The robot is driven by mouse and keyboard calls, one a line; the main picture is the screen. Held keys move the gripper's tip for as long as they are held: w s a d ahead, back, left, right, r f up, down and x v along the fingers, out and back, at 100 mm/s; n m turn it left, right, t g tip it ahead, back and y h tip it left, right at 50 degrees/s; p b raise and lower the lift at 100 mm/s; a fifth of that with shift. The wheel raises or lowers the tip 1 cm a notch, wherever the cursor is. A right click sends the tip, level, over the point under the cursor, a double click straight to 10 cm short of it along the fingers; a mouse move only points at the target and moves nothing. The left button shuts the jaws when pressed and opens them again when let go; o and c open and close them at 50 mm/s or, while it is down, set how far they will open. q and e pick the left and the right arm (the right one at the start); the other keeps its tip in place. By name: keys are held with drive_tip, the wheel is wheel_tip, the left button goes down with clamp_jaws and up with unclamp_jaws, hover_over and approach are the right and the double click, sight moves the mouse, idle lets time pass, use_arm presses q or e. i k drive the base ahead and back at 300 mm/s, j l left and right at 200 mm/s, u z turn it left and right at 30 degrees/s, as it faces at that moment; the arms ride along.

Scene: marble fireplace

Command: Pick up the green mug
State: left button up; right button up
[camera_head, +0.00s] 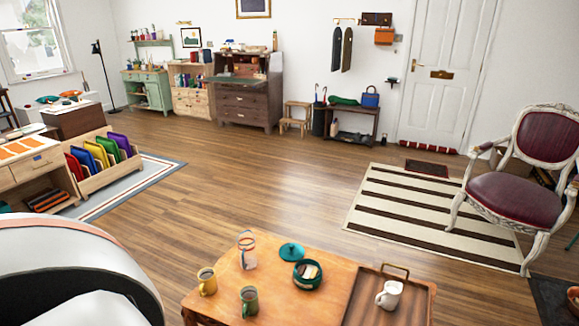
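The green mug (249,301) stands upright on a low wooden table (310,308) at the bottom of the head view, near the table's front edge. It has a dark inside or contents; I cannot tell which. A yellow mug (207,282) stands just left of it and behind. A white mug (389,295) stands on a wooden tray (420,302) at the right end of the table. Neither of my grippers is in view, and nothing touches the green mug.
Behind the green mug are a clear jar (247,250), an open teal tin (307,274) and its lid (291,252). A large white curved shape (75,255) fills the lower left. A red armchair (520,180) stands right. The wooden floor (240,180) beyond the table is clear.

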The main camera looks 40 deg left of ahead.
sight(248, 295)
drive_tip(key=u, duration=1.65)
